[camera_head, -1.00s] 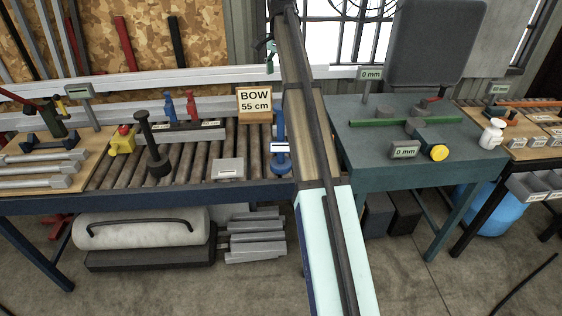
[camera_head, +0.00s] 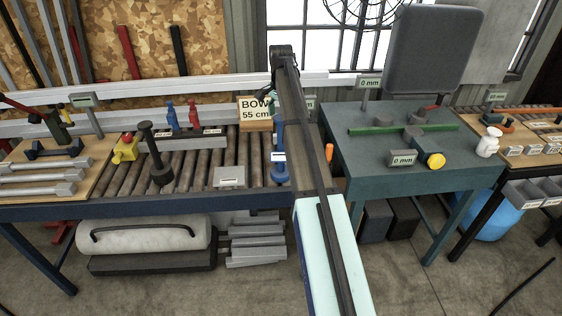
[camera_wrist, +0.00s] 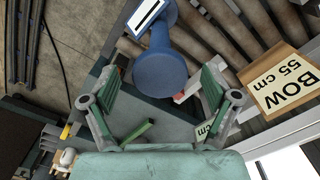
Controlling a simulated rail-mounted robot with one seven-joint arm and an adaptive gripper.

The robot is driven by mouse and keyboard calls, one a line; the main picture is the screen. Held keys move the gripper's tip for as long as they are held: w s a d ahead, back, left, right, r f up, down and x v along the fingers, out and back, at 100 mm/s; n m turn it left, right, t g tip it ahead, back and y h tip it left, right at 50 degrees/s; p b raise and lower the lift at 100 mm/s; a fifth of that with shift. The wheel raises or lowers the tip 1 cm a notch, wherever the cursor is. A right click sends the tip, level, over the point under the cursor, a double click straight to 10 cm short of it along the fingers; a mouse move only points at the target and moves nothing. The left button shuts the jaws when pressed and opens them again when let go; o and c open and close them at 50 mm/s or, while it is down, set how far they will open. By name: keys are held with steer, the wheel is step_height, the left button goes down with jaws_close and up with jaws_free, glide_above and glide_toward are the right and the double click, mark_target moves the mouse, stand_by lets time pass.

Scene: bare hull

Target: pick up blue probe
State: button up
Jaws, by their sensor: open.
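A tall blue piece, a post on a round base with a white label (camera_head: 279,157), stands upright at the right end of the roller table, just left of my arm. In the wrist view its round blue top (camera_wrist: 160,72) faces the camera between my fingertips, with the post and labelled base beyond. My gripper (camera_wrist: 160,84) is open and empty, its fingers on either side of that top; contact does not show. In the head view my arm mostly hides the gripper. A smaller blue piece (camera_head: 172,117) stands beside a red one on a grey rack (camera_head: 188,138); which is called the probe is not marked.
A BOW 55 cm sign (camera_head: 255,109) stands close behind the blue piece. A grey box (camera_head: 229,177) and a dark post (camera_head: 157,160) stand to its left. A teal table (camera_head: 420,185) with a green bar (camera_head: 387,130) lies right of my arm. Rollers between are bare.

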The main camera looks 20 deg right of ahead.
steer(key=shift+f, duration=0.75)
jaws_close()
steer(key=shift+r, duration=0.1)
